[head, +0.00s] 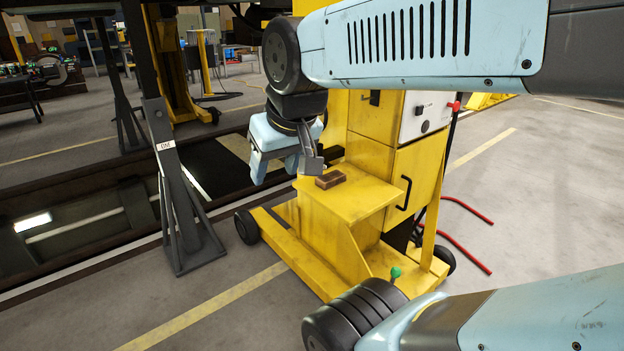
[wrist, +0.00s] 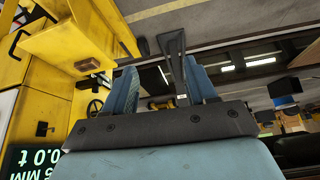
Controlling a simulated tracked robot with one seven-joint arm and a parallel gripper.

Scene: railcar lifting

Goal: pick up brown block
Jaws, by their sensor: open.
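The brown block (head: 330,179) lies flat on the yellow shelf (head: 362,200) of the yellow lifting column. In the wrist view the brown block (wrist: 88,64) shows on the yellow surface, left of the fingers. My gripper (head: 283,166) hangs just left of the block and a little above shelf height, apart from it. In the wrist view my gripper (wrist: 163,88) has its two blue fingers spread, with nothing held between them.
A grey support stand (head: 182,205) is left of my gripper, beside the dark pit (head: 75,225). A yellow cabinet with a handle (head: 405,190) rises behind the shelf. Red cables (head: 465,235) lie on the right floor.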

